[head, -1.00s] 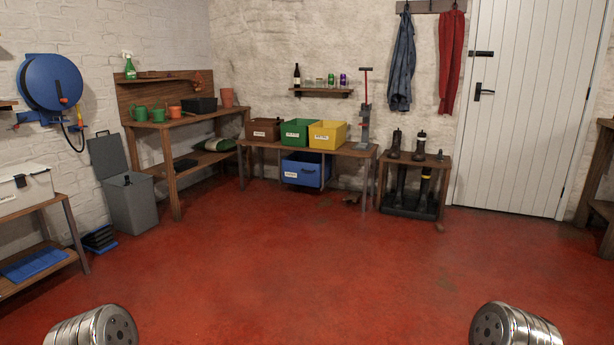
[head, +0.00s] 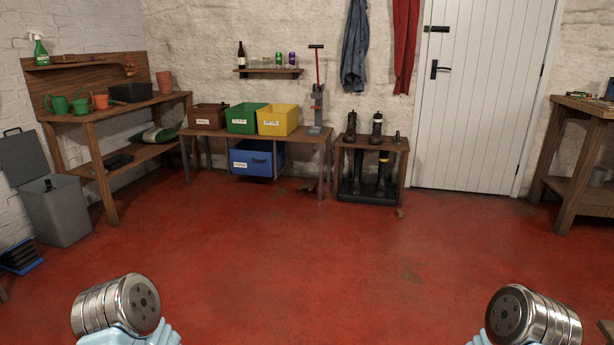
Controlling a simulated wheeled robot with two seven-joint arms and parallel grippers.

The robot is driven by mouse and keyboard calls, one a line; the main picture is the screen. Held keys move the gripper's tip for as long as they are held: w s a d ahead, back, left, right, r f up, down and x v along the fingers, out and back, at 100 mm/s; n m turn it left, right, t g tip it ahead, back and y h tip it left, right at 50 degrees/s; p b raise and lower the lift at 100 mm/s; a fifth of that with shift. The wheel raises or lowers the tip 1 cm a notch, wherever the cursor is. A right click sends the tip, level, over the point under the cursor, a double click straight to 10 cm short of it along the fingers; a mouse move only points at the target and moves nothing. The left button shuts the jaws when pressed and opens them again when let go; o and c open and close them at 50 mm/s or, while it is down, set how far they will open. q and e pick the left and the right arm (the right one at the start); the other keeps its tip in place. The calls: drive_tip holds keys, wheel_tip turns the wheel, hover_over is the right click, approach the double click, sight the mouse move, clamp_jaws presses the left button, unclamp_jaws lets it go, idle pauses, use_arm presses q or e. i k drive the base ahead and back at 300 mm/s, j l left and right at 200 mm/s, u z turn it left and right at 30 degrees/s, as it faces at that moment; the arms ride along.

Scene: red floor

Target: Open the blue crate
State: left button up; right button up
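The blue crate (head: 252,162) is under the low wooden bench, below the green and yellow crates. Its front faces me and carries a small white label at the left. Its upper rim is close under the bench top, and I cannot tell how far it is pulled out. The crate is across the room from me. Neither gripper shows; only silver, rounded parts of my own arms stand at the bottom left and bottom right.
On the low bench (head: 322,150) stand a brown crate (head: 208,117), a green crate (head: 243,119), a yellow crate (head: 277,121) and a bottle-capper-like stand (head: 318,105). A boot rack (head: 370,195) is right of it. The red floor (head: 290,240) ahead is clear.

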sight(258, 157)
drive_tip(key=i, duration=2.6)
drive_tip(key=i+l, duration=0.1)
drive_tip(key=i, duration=2.55)
drive_tip(key=i+u, duration=0.4)
drive_tip(key=i, duration=0.2)
